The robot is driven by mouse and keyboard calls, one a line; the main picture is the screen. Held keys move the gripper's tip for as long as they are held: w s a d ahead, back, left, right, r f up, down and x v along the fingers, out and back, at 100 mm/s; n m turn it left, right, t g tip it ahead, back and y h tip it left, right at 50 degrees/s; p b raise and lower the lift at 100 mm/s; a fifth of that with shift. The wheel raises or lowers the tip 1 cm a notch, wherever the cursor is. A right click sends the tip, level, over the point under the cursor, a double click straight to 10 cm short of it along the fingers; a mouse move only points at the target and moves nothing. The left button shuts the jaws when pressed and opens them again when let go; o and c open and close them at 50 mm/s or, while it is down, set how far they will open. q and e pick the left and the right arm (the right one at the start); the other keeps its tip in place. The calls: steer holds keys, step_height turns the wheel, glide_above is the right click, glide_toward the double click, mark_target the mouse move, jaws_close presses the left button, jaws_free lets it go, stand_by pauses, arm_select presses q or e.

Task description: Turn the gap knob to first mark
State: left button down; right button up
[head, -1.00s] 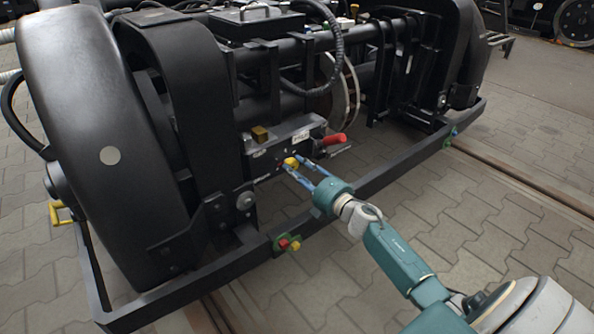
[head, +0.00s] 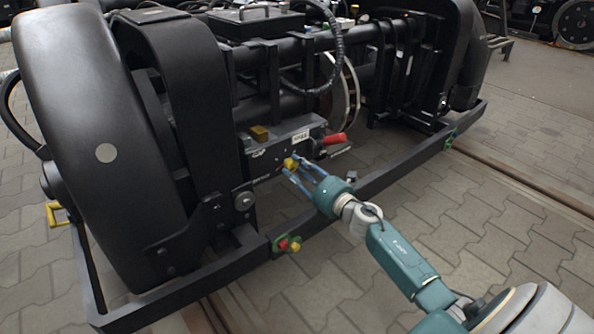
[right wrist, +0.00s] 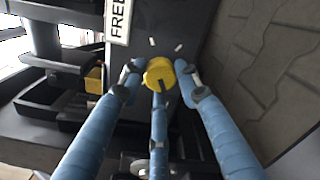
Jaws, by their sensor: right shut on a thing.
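The yellow gap knob (head: 290,163) sits on the front face of a black box on the bogie. It also shows in the right wrist view (right wrist: 159,71), with a dark slot on its lower edge. White marks (right wrist: 165,44) are on the panel just beyond the knob. My right gripper (head: 292,168), with blue fingers and a teal wrist, is shut on the knob. In the right wrist view its fingers (right wrist: 160,82) surround the knob from left, right and below. My left gripper is not in view.
A red handle (head: 334,139) sticks out right of the knob, and a yellow block (head: 259,133) is on top of the box. A black frame bar (head: 385,182) runs low in front. A large black wheel cover (head: 85,120) stands left. Paved floor is clear at right.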

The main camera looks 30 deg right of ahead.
steer(key=shift+d+r, duration=0.2)
steer(key=shift+d, duration=0.25)
steer(key=o, duration=1.1)
steer(key=shift+o, duration=0.2)
steer(key=shift+a, duration=0.1)
steer(key=shift+s+f, duration=0.15)
steer(key=shift+s, duration=0.4)
steer(key=s, duration=1.1)
steer(key=shift+d, duration=0.45)
